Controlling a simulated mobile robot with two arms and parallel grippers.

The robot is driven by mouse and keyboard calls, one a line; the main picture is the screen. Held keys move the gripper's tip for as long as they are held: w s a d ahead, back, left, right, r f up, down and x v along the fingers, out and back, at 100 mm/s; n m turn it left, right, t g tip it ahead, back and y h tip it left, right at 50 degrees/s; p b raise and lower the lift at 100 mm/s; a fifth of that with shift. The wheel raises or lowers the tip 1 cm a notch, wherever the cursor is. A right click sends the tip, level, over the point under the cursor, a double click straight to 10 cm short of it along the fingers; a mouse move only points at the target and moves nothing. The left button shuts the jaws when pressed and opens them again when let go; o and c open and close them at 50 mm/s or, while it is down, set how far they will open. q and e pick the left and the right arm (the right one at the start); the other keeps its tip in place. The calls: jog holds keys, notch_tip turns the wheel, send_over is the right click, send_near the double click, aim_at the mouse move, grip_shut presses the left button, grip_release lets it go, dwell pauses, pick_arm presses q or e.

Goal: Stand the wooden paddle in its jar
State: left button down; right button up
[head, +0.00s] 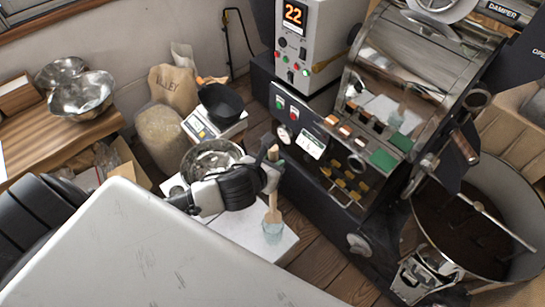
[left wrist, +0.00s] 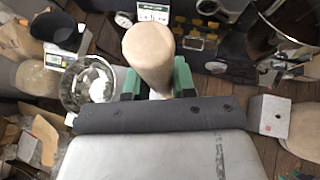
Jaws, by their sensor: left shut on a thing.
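My left gripper (head: 272,163) is shut on the wooden paddle (head: 272,202), which it holds roughly upright above a small white-topped table. The paddle's upper end sticks out above the fingers and its lower end points down at the jar. The jar (head: 273,234) is clear, bluish glass and stands near the table's right corner. The paddle's lower end overlaps the jar's mouth in the head view; I cannot tell how deep it is inside. In the left wrist view the paddle (left wrist: 148,55) stands between green fingers (left wrist: 157,82) and hides the jar. My right gripper is not in view.
A metal bowl (head: 207,157) stands on the white table (head: 240,232) behind my left gripper. The roaster (head: 355,130) rises close on the right, with a round bin (head: 500,225) of dark beans beside it. A scale (head: 203,126) with a black pan is further back.

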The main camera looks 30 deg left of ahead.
pick_arm(q)
notch_tip(320, 180, down, 10)
jog(key=b, duration=0.5)
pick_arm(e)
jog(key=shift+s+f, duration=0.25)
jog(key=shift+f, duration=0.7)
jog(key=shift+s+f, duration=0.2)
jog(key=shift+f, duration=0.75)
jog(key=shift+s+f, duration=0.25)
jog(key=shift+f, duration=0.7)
pick_arm(q)
jog(key=shift+w, duration=0.1)
jog(key=c, duration=1)
grip_release()
jog(key=shift+c, duration=0.2)
jog(key=shift+o, duration=1)
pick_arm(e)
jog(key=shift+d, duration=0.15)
